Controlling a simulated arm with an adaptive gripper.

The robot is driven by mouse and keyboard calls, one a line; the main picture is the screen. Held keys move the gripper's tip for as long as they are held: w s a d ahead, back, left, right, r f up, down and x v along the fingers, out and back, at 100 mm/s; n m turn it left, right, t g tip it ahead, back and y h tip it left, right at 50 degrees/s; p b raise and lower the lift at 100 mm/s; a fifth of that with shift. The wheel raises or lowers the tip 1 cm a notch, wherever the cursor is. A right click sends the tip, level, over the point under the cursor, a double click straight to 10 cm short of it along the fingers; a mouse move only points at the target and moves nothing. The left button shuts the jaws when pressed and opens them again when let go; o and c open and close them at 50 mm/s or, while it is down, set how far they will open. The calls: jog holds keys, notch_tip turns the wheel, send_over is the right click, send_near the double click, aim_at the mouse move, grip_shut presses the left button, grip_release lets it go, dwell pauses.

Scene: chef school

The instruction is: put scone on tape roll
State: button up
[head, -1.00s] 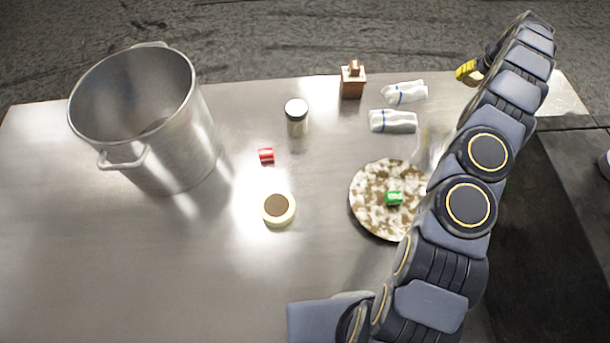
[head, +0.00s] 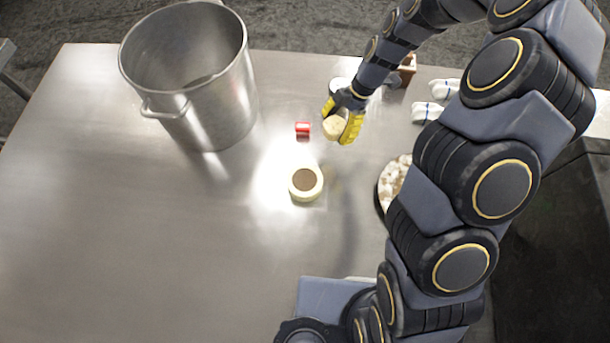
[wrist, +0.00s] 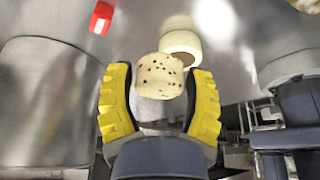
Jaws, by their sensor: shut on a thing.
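The scone (head: 335,127) is pale with dark specks and is held between the yellow fingers of my gripper (head: 342,125). In the wrist view the scone (wrist: 158,76) sits between the two fingertips, above the table. The tape roll (head: 306,184) is a cream ring with a brown centre, lying flat on the steel table. In the head view it is below and left of my gripper, apart from the scone. In the wrist view the tape roll (wrist: 181,46) shows just behind the scone, partly hidden by it.
A large steel pot (head: 190,80) stands at the left of the table. A small red object (head: 303,129) lies just left of my gripper. A speckled plate (head: 392,180) is partly hidden by my arm. White wrapped items (head: 428,111) lie behind. The front left table (head: 150,240) is clear.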

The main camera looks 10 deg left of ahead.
aim_at(303, 181)
jog(key=s+a+n, duration=0.1)
jog(key=s+n, duration=0.1)
jog(key=s+a+n+g+h, duration=0.1)
jog(key=s+a, duration=0.1)
jog(key=s, duration=0.1)
jog(key=s+a+n, duration=0.2)
jog(key=s, duration=0.1)
jog(key=shift+a+r+n+h, duration=0.2)
jog(key=shift+r+n+h, duration=0.1)
jog(key=shift+r, duration=0.05)
notch_tip(303, 181, down, 7)
jog(key=shift+f, duration=0.2)
jog(key=shift+f, duration=0.1)
jog(key=o, duration=1.1)
